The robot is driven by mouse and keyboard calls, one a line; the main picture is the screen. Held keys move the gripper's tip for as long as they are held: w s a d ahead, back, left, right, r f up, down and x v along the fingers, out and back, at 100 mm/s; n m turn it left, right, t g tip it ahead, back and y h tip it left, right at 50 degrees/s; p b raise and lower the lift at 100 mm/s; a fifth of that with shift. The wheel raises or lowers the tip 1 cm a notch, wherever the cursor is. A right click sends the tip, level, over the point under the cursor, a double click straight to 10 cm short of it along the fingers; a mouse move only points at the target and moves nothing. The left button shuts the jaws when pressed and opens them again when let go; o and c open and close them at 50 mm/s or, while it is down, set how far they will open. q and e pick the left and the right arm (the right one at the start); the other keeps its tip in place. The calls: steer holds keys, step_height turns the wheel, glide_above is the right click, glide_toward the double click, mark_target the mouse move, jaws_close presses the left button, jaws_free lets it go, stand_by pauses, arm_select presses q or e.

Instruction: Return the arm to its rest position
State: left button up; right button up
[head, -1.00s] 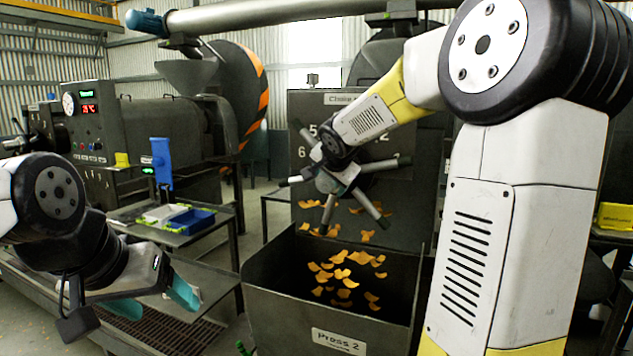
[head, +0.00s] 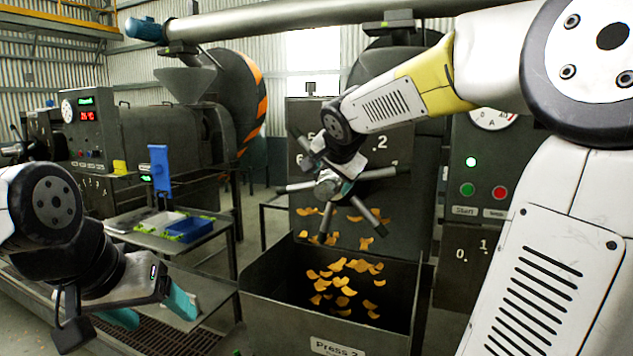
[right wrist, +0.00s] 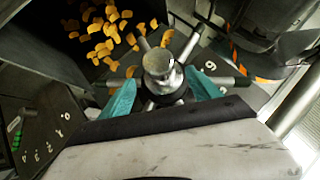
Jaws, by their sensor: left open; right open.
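My right arm (head: 395,102) reaches in from the right, its gripper (head: 335,185) at a dark spoked handwheel (head: 378,173) on the front of the press. In the right wrist view, the open teal fingers of this gripper (right wrist: 160,94) lie on either side of the wheel's metal hub (right wrist: 162,68), among the spokes. I cannot tell whether they touch it. My left gripper (head: 152,308) is at the lower left, low over the floor grating, with teal fingers apart and nothing between them.
Below the wheel, a dark bin (head: 285,315) marked Press 2 holds orange flakes (head: 345,280). A control panel (head: 478,175) with lit green and red buttons stands behind my right arm. A side table (head: 140,238) with a blue tray (head: 190,229) stands at left.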

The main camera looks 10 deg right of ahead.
steer(key=shift+s+d+f, duration=0.1)
steer(key=shift+s+f, duration=0.05)
steer(key=shift+s, duration=0.2)
steer(key=s+a+f+n+g+y, duration=0.1)
steer(key=s+f+n, duration=0.4)
steer(key=s, duration=0.8)
steer(key=s+a+f+n+g+y, duration=0.2)
steer(key=s+f+n, duration=0.3)
steer(key=s, duration=0.8)
step_height(320, 180, down, 2)
steer(key=shift+a+f+g, duration=0.2)
steer(key=shift+a+g, duration=0.55)
steer(key=shift+g, duration=0.05)
stand_by(0.5)
